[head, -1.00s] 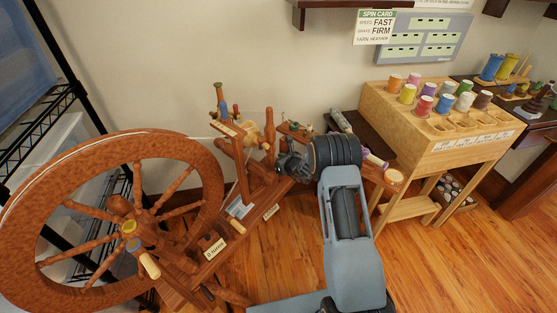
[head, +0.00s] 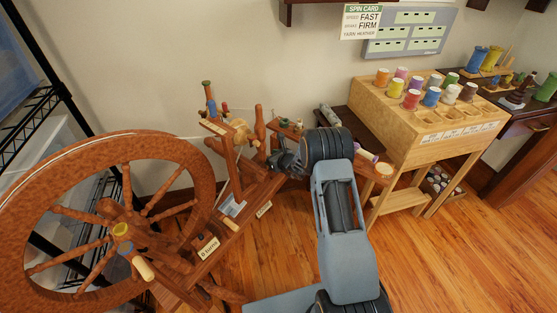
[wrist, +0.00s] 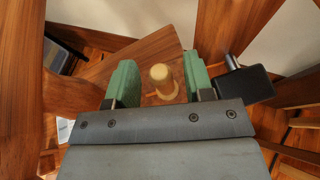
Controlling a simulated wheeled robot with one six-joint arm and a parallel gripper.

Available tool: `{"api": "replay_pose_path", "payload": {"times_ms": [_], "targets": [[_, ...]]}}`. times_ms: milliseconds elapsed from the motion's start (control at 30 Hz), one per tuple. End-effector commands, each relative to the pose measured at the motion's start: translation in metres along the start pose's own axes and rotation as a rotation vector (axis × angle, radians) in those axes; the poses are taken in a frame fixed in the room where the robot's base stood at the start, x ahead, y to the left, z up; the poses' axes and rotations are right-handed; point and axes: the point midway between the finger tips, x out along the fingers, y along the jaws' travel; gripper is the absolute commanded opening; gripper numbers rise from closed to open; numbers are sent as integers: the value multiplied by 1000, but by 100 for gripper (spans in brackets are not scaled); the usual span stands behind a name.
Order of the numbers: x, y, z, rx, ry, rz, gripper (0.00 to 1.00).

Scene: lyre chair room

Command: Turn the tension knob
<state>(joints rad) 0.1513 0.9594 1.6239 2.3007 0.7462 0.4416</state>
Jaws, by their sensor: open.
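The brown wooden spinning wheel (head: 97,170) stands at the left in the head view, with its sloping bench (head: 222,222) running up to the right. My gripper (head: 284,162) is low beside the bench's upper end, past the upright posts. In the wrist view a small pale wooden knob (wrist: 162,78), which looks like the tension knob, stands up from a brown board (wrist: 140,60). My gripper (wrist: 159,82) is open with one green finger on each side of the knob. A gap shows on both sides. In the head view my arm and gripper hide the knob.
Wooden posts (wrist: 212,35) rise close around my gripper. A pale spool stand (head: 430,115) with coloured spools is at the right. A black rack (head: 48,100) is at far left.

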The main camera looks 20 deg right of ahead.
Motion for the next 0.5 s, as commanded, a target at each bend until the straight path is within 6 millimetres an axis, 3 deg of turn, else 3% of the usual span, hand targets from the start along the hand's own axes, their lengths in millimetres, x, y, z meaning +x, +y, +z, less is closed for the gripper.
{"api": "replay_pose_path", "payload": {"times_ms": [500], "targets": [[-99,0,2,1,0,-2,48]]}}
